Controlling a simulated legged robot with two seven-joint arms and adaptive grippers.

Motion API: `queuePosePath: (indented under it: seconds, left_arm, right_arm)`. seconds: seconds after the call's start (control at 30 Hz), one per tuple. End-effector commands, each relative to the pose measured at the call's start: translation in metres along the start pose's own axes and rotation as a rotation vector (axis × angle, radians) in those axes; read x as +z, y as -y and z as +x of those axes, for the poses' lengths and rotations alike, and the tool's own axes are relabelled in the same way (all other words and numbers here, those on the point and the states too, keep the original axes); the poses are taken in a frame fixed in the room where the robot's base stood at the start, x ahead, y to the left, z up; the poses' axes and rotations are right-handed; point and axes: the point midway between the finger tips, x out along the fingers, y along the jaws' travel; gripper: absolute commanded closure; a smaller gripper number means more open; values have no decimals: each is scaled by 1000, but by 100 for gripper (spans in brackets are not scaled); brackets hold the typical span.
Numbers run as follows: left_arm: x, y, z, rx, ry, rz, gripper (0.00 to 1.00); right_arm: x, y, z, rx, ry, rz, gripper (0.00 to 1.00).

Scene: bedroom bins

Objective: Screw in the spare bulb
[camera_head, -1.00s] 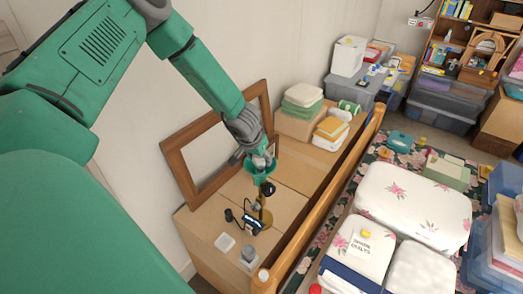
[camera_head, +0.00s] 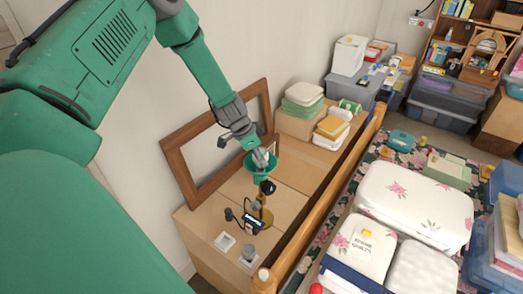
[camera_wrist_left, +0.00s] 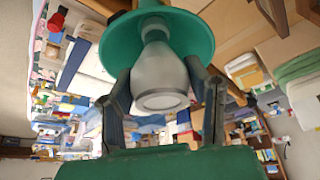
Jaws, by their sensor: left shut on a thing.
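My left gripper (camera_head: 262,157) is over the shade opening. In the left wrist view my left gripper (camera_wrist_left: 161,95) has a dark finger on each side of the bulb and is shut on it. My right gripper is not in view.
A small dark device (camera_head: 252,222) is beside the lamp. An empty wooden frame (camera_head: 180,160) leans on the wall behind. A wooden rail (camera_head: 325,205) edges the bed.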

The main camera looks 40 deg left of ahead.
Motion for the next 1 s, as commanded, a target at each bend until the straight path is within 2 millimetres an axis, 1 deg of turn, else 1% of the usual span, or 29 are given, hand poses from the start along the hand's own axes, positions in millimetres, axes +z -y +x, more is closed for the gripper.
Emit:
queuePosePath:
  seconds: [0.03, 0.27, 0.3, 0.33, 0.37, 0.67, 0.9, 1.0]
  left_arm:
    - [1, 7, -1, -9, 0, 14, 86]
    - [1, 6, -2, -6, 1, 22, 86]
    - [1, 6, -2, -7, 1, 22, 47]
    - [1, 6, -2, -6, 1, 21, 36]
    - [1, 6, -2, -5, 1, 21, 33]
    - [0, 0, -1, -5, 1, 1, 33]
    - [-1, -5, -4, -122, 1, -273, 33]
    - [0, -5, -3, -145, 1, -332, 33]
  right_arm:
    - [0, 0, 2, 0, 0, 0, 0]
    - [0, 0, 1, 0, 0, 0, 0]
    - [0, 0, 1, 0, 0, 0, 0]
    - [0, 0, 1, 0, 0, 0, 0]
    - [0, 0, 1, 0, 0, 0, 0]
    - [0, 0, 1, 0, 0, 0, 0]
    - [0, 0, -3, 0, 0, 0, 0]
    - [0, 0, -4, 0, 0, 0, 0]
